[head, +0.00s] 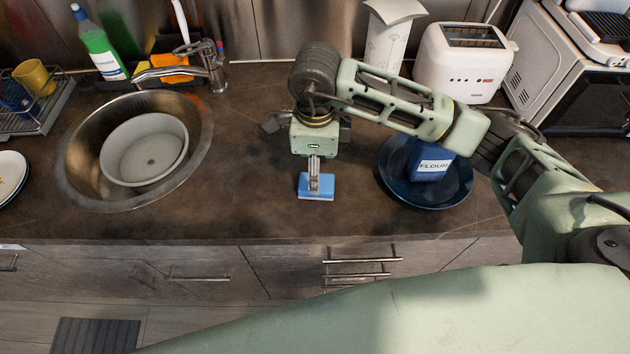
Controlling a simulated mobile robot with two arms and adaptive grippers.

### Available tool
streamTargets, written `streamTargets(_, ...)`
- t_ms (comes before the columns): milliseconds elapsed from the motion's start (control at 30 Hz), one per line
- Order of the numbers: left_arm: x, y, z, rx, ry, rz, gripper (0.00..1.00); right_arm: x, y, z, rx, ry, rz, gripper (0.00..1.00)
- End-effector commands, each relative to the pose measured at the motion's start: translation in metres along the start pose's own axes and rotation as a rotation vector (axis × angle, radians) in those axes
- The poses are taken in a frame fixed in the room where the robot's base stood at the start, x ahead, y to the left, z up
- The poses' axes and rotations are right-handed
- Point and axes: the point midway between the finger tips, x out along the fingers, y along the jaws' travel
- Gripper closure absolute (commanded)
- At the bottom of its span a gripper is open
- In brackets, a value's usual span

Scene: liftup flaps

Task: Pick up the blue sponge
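The blue sponge (325,191) is a small flat block at the middle of the counter, near its front edge. My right gripper (314,186) reaches down onto it from above and behind, with the fingers at the middle of the sponge and covering part of it. The fingers overlap in this view, so I cannot tell whether they are closed on the sponge or whether it still rests on the counter. My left gripper is not in view.
A dark blue plate (453,192) with a blue flour package (431,164) stands right of the sponge. A sink (80,150) with a grey bowl (145,150) is at the left. A white toaster (463,64) stands behind. The counter between sink and sponge is clear.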

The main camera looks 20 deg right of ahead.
Motion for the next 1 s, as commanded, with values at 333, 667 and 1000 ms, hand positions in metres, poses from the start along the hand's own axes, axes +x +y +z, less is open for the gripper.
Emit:
streamTargets(333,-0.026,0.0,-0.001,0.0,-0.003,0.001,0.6,0.045,0.004,-0.002,-0.002,-0.002,0.004,0.35)
streamTargets(667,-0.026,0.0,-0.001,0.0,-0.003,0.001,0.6,0.057,0.003,-0.001,-0.005,-0.005,0.001,0.35)
streamTargets(1000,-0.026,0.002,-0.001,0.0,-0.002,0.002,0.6,0.057,0.003,-0.001,-0.005,-0.005,0.001,0.63)
